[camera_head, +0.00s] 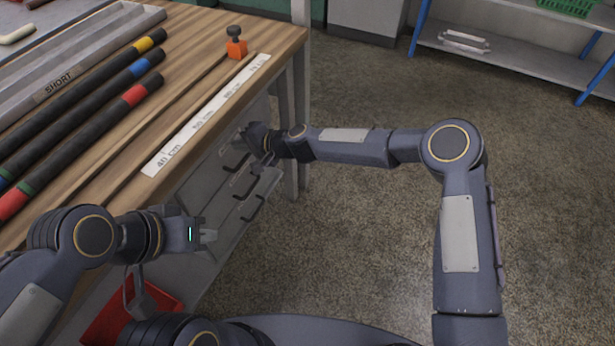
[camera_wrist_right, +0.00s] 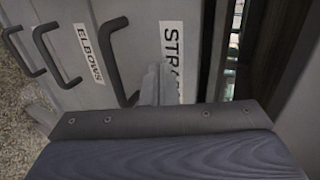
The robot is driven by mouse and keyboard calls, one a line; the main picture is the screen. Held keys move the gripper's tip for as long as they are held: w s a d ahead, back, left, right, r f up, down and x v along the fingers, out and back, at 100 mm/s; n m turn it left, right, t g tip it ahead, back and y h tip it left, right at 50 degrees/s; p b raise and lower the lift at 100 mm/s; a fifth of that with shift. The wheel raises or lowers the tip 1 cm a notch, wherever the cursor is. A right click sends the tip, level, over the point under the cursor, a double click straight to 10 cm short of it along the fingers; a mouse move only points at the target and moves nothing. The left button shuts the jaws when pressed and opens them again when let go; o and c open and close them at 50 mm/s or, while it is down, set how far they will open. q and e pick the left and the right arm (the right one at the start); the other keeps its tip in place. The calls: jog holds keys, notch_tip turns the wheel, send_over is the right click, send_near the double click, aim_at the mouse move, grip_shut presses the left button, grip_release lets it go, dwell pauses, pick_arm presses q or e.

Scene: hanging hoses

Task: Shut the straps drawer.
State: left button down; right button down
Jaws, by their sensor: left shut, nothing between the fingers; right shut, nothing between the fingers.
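The straps drawer front (camera_wrist_right: 150,42) is grey, with a white label partly hidden by my right gripper's fingers. A dark bar handle (camera_wrist_right: 112,55) stands beside that label. In the head view, the drawer fronts (camera_head: 222,207) are under the bench edge. My right gripper (camera_wrist_right: 158,85) is shut and empty, its fingertips at the straps front beside the label; I cannot tell whether they touch. It also shows in the head view (camera_head: 262,168) at the far end of the drawers. My left gripper (camera_head: 212,236) is shut and empty, below the bench edge.
The elbows drawer label (camera_wrist_right: 90,53) is left of the straps front. A dark gap (camera_wrist_right: 228,50) lies to the right. A red bin (camera_head: 130,312) is low at left. The floor at right is clear.

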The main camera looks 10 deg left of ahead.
jog(key=s+d+b, duration=0.3)
jog(key=d+b, duration=0.1)
jog(key=d, duration=0.5)
jog(key=shift+d, duration=0.3)
dwell(0.3)
